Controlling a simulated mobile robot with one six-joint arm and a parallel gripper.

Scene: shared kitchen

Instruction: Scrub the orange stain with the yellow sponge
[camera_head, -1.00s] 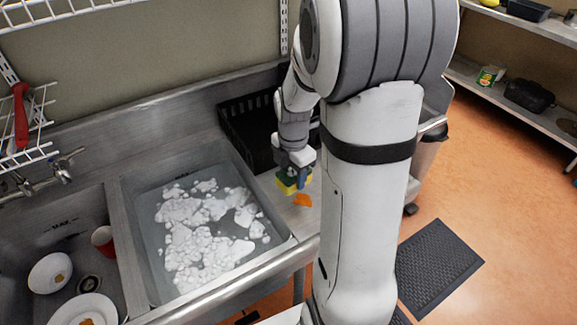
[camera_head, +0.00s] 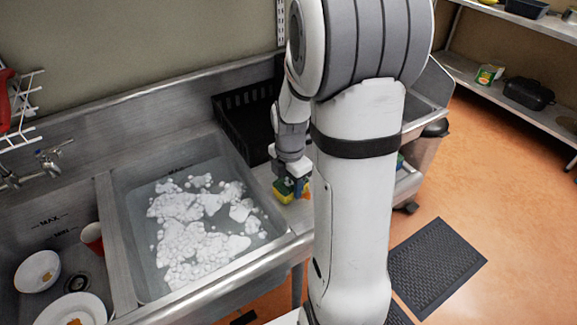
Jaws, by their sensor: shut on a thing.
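My gripper (camera_head: 291,182) points down at the steel counter beside the sink and is shut on the yellow sponge. The sponge (camera_head: 283,193) has a yellow body with a dark green layer and sits at or just above the counter; contact is hard to tell. The orange stain (camera_head: 306,189) shows as a small patch on the counter just right of the sponge. Part of the stain is hidden behind my gripper and arm.
A sink basin (camera_head: 133,215) with foamy water lies left of the sponge. A black crate (camera_head: 232,122) stands behind. The left basin holds a red cup (camera_head: 92,236), a bowl (camera_head: 37,271) and a plate (camera_head: 72,308). A black mat (camera_head: 437,267) lies on the floor.

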